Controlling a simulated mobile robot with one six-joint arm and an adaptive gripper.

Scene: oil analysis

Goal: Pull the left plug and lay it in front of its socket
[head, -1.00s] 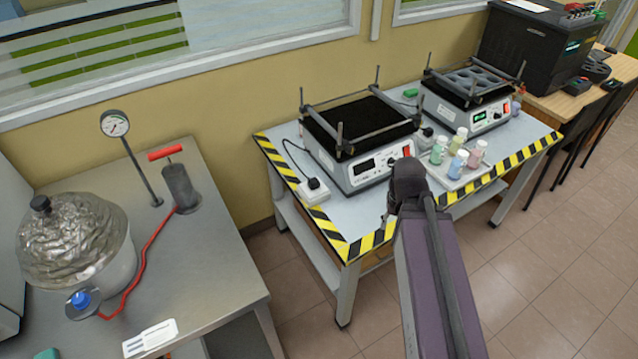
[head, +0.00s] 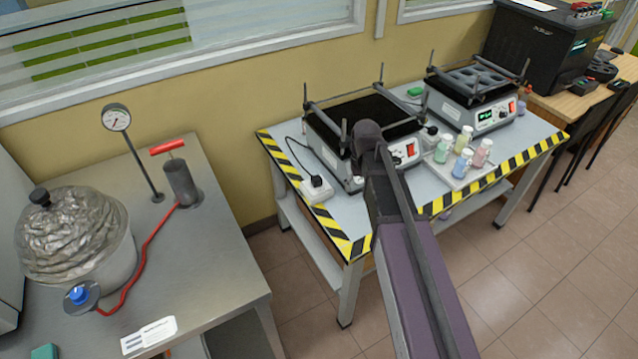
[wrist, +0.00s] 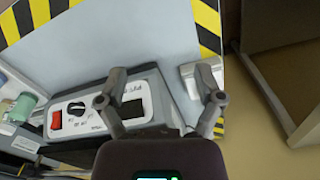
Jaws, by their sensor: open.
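The left plug (head: 316,181) is black and sits in a white socket block (head: 319,193) on the table's left side, beside the left shaker, with a black cable running back from it. In the wrist view the white socket block (wrist: 188,80) lies near the right finger; I cannot make out the plug there. My gripper (wrist: 166,88) is open and empty, with its fingers over the shaker's front and the socket side. In the head view my arm hides the gripper.
The left shaker (head: 341,146) has upright corner posts. Several capped bottles (head: 462,164) stand on a plate to the right, before a second shaker (head: 470,105). Yellow-black tape (head: 328,227) edges the table. Bare tabletop (wrist: 130,35) shows in front of the shaker.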

